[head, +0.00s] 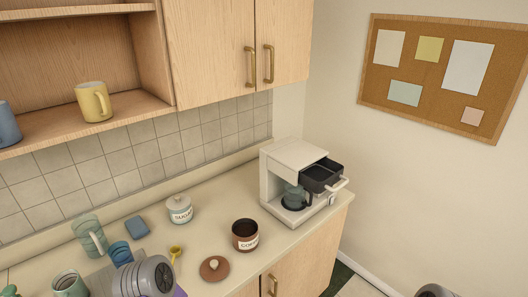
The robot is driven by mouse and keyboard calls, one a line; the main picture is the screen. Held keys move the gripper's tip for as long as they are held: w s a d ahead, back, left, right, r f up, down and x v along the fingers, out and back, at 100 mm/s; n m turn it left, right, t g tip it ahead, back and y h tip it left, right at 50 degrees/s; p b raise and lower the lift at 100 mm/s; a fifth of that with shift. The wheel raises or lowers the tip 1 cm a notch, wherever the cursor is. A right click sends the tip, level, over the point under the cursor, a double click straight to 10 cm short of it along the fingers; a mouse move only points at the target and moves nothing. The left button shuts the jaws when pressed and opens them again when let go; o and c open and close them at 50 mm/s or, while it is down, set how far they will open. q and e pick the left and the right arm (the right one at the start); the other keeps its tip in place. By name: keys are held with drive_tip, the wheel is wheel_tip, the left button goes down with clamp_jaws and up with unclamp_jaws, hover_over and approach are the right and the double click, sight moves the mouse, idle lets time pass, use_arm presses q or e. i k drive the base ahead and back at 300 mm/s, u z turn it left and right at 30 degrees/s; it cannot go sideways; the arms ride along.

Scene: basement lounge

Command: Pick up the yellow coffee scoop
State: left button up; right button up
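The yellow coffee scoop (175,252) lies on the countertop in the head view. It is left of the brown coffee canister (245,235) and above left of a round brown lid (214,268) with a pale knob. Its round bowl is at the far end, and its handle runs toward the near edge. Part of my grey arm shows at the bottom left, close to the scoop's handle end. A small grey part of mine shows at the bottom right edge. The fingers of both grippers are out of view.
A white coffee maker (282,178) stands right, its dark drawer (321,177) pulled out. A sugar jar (179,209), blue sponge (137,227), green glass (90,235), blue cup (120,253) and green mug (69,284) stand left. A shelf with a yellow mug (93,101) overhangs.

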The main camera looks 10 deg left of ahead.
sight(176, 251)
drive_tip(key=u, duration=1.2)
